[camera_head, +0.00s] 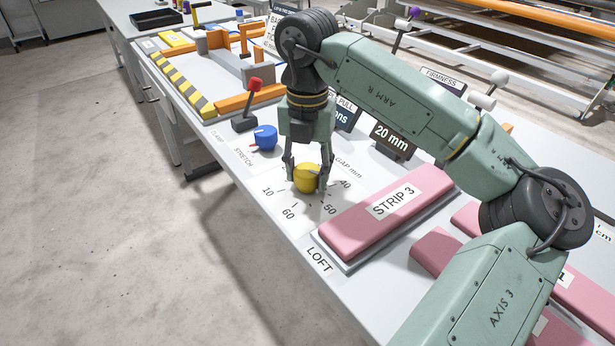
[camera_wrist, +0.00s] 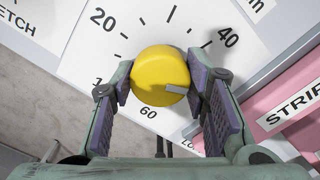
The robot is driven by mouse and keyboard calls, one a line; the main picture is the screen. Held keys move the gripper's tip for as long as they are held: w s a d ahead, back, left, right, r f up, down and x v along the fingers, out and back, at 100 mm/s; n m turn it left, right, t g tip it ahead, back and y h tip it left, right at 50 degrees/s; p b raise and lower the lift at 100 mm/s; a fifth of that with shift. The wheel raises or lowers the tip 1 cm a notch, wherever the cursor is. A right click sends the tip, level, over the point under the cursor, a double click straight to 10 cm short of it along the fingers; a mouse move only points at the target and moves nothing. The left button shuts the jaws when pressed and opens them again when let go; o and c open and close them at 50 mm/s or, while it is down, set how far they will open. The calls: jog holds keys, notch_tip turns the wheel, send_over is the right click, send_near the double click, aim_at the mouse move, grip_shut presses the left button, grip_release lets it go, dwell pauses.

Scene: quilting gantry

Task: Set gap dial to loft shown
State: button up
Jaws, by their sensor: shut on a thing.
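The gap dial is a round yellow knob (camera_head: 307,178) on a white scale plate (camera_head: 289,208) marked in mm. It also shows in the wrist view (camera_wrist: 155,70). My gripper (camera_head: 308,175) is shut on the knob from above, one finger on each side. In the wrist view, the knob's pale pointer mark points right and slightly down, toward the right finger, between the 40 and 60 labels. That finger hides the scale there. The 20 label is at the upper left. A dark display (camera_head: 391,138) reads "20 mm". A pink pad labelled STRIP 3 (camera_head: 385,207) lies beside the LOFT label.
A blue STRETCH knob (camera_head: 265,138) and a red-topped lever (camera_head: 251,105) stand left of the dial. More pink strips (camera_head: 440,250) lie at the right, partly behind my arm. A FIRMNESS sign (camera_head: 442,80) and white-knobbed lever (camera_head: 483,101) are behind. The bench's front edge is close to the dial.

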jog(key=n+b, duration=0.1)
jog(key=n, duration=0.2)
jog(key=shift+f+n, duration=0.1)
jog(key=shift+n, duration=0.3)
jog(key=n+b, duration=0.1)
jog(key=n, duration=0.2)
jog(key=shift+n, duration=0.3)
jog(key=n, duration=0.3)
jog(key=shift+n+b, duration=0.35)
jog(key=shift+n, duration=0.05)
jog(key=n, duration=1.2)
jog(key=shift+n, duration=0.3)
jog(key=n, duration=0.3)
jog(key=shift+n, duration=2.1)
